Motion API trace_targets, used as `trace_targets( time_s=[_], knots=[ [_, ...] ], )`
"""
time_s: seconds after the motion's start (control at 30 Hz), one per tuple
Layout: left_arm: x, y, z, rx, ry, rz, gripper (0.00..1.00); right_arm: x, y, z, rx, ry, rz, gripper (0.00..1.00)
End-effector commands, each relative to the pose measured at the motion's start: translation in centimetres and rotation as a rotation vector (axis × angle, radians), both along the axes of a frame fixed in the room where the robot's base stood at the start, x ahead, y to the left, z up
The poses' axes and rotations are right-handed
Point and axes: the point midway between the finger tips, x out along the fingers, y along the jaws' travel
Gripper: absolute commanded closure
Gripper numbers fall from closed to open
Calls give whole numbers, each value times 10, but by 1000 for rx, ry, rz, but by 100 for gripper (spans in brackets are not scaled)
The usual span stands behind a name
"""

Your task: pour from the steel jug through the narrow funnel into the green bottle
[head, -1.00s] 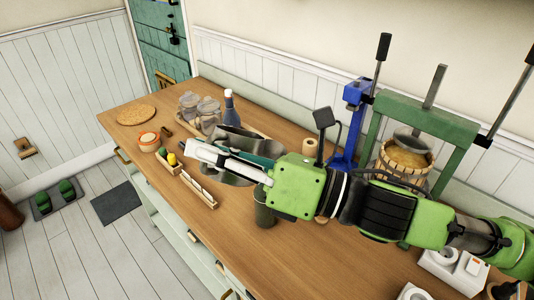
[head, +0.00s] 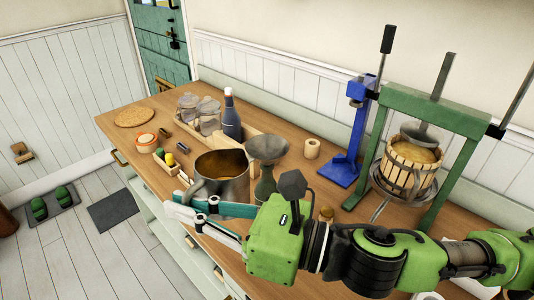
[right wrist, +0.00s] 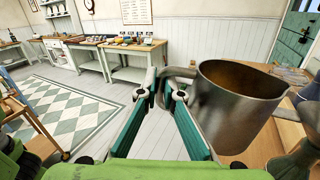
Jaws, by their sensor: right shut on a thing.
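The steel jug (head: 232,186) has a wide open mouth, with brownish contents or inner wall showing. It looks nearly upright, left of the funnel. My right gripper (head: 188,207) is shut on its handle; the right wrist view shows the fingers (right wrist: 165,88) at the handle beside the jug (right wrist: 232,108). The grey funnel (head: 267,148) stands over the green bottle (head: 265,187), its spout apparently in the neck. My left gripper is not in view.
A dark blue bottle (head: 231,120) and glass jars (head: 208,112) stand behind the jug. A blue stand (head: 350,145) and a green press (head: 440,112) are at right. The wooden counter's far left end is mostly clear around a round mat (head: 134,117).

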Motion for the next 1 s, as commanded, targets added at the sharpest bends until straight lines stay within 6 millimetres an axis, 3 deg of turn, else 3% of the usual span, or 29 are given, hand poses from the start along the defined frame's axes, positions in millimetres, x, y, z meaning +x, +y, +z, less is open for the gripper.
trace_targets(
  time_s=[0.2,0.47,1.0],
  knots=[
    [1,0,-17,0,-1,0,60,-6,4,-25,-38,-71,2,100],
    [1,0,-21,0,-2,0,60,-9,5,-34,-59,-108,2,100],
    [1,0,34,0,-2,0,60,-9,5,23,-60,-112,1,100]
  ],
)
